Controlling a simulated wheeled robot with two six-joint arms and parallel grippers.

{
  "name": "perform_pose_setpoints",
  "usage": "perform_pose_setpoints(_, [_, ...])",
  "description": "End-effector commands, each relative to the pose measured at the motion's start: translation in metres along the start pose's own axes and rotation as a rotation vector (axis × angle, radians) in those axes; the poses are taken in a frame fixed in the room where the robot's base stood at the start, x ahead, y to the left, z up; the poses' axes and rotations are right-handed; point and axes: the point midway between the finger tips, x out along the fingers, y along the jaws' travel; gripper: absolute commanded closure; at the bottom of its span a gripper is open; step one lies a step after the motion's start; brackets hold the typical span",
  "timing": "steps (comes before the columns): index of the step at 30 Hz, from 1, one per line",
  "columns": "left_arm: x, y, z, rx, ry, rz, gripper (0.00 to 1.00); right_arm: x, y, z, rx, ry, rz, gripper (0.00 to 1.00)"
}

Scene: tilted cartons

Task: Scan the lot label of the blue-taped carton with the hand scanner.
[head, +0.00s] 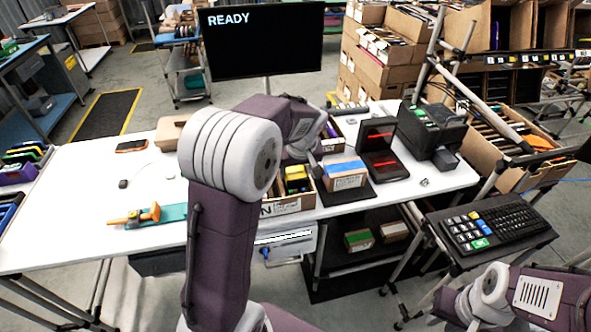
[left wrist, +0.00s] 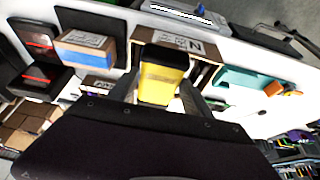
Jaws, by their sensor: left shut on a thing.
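The blue-taped carton (head: 345,181) sits on a black mat on the white table, with dark print on its near face. It also shows in the left wrist view (left wrist: 92,57), left of my gripper. My left gripper (left wrist: 160,92) is shut on a yellow-and-black device that looks like the hand scanner (left wrist: 162,78). It is at the open cardboard bin (head: 288,206), just left of the carton. In the head view my arm hides most of this gripper. My right arm shows at the lower right, but its gripper is out of view.
A black stand with red lines (head: 378,135) and a dark machine (head: 432,130) stand behind and right of the carton. A monitor (head: 262,42) reads READY. An orange tool (head: 133,216) lies on a teal mat at left. A green-taped carton (head: 358,241) is on the lower shelf.

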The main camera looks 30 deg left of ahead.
Motion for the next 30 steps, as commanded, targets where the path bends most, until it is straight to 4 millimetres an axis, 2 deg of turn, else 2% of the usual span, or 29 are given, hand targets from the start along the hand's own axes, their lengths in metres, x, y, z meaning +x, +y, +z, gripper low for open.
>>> perform_pose_setpoints(1, [0.013, 0.003, 0.006, 0.005, 0.001, 0.003, 0.74, 0.015, 0.000, 0.001, 0.000, 0.000, 0.000, 0.73])
perform_pose_setpoints(3, [0.020, 0.004, 0.013, 0.012, 0.001, 0.006, 0.74, 0.026, 0.001, 0.003, 0.000, 0.000, 0.000, 0.73])
perform_pose_setpoints(11, [0.052, 0.002, 0.060, 0.035, -0.001, 0.014, 0.74, 0.054, 0.001, 0.005, 0.000, 0.000, 0.000, 0.73])
perform_pose_setpoints(21, [0.107, 0.006, 0.142, 0.236, -0.003, 0.096, 0.74, 0.094, 0.002, 0.010, 0.000, 0.000, 0.000, 0.73])
perform_pose_setpoints(26, [0.126, 0.006, 0.180, 0.422, -0.004, 0.174, 0.74, 0.102, 0.002, 0.011, 0.000, 0.000, 0.000, 0.73])
perform_pose_setpoints(30, [0.127, 0.008, 0.183, 0.513, 0.000, 0.214, 0.74, 0.099, 0.002, 0.010, 0.000, 0.000, 0.000, 0.73])
